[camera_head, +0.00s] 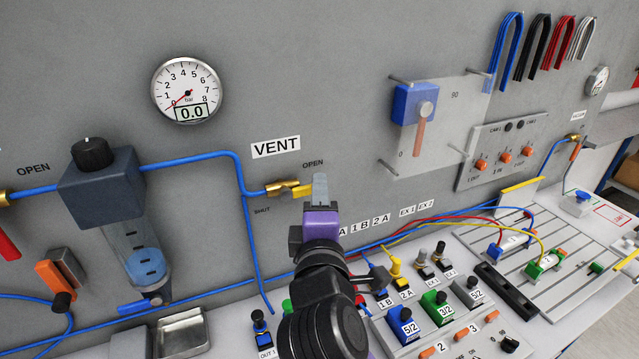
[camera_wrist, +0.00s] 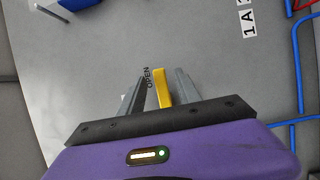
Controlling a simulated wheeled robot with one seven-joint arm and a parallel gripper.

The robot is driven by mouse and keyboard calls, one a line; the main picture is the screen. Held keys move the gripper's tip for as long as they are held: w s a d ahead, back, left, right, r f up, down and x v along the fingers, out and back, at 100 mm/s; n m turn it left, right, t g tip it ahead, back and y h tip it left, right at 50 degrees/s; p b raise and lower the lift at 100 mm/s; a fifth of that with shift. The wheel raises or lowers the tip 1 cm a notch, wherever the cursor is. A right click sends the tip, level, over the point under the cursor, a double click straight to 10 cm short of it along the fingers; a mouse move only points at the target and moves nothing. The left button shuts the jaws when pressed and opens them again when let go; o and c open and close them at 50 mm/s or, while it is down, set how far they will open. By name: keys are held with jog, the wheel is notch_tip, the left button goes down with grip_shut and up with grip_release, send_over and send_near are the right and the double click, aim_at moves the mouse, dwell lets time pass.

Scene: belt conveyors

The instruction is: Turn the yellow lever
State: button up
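The yellow lever (camera_head: 301,191) is on a brass valve (camera_head: 279,187) under the VENT sign (camera_head: 276,147), between the OPEN and SHUT labels. In the head view it points right, and its right end is partly hidden by my gripper (camera_head: 320,188). In the wrist view the yellow lever (camera_wrist: 162,87) stands between the two grey fingers of my gripper (camera_wrist: 160,80). The fingers are apart, with a gap visible on each side of the lever, so the gripper is open around it.
A blue tube (camera_head: 240,190) runs to the valve from the left. A pressure gauge (camera_head: 186,90) reading 0.0 is above left. Connectors and tubes crowd the bench below.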

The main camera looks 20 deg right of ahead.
jog(key=shift+x, duration=1.55)
grip_shut()
